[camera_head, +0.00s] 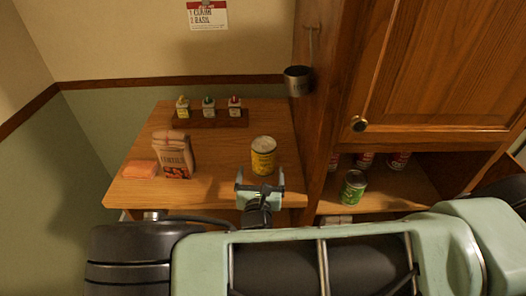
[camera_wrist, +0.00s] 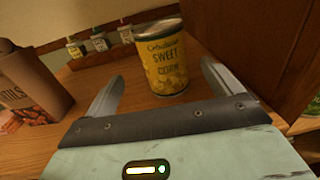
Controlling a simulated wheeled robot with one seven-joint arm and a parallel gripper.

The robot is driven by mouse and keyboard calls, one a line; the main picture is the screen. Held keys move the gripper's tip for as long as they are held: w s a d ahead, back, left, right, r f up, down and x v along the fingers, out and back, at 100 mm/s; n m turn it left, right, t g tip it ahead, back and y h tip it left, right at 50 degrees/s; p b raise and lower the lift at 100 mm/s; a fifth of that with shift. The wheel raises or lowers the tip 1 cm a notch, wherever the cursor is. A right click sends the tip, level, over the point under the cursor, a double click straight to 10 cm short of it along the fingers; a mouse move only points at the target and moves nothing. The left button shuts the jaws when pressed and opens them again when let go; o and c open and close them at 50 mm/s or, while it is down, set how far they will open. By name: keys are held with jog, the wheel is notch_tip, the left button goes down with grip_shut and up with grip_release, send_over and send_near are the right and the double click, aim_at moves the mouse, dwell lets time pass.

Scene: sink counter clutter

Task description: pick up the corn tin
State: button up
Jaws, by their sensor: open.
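The corn tin (camera_head: 263,158) is a yellow can with a pale top, upright on the wooden counter (camera_head: 220,182). My gripper (camera_head: 260,184) is open and empty, just on the near side of the tin. In the wrist view my gripper (camera_wrist: 160,78) has its two fingers spread wide, with the tin slightly left of the right finger. I see no finger touching the tin.
A paper lentil bag (camera_head: 173,155) and an orange block (camera_head: 141,169) stand to the left. A rack (camera_head: 210,119) with small bottles is at the back. A wooden cabinet side (camera_head: 309,120) rises close on the right. A green can (camera_head: 353,186) sits on the lower shelf.

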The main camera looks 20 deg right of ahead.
aim_at(262, 162)
jog(key=x, duration=0.3)
jog(key=shift+p, duration=0.4)
jog(key=p+x, duration=0.3)
jog(key=x, duration=0.2)
jog(key=shift+s+d+f, duration=0.15)
jog(key=shift+d, duration=0.05)
jog(key=shift+w+f, duration=0.1)
jog(key=shift+w, duration=0.2)
jog(key=c, duration=1.4)
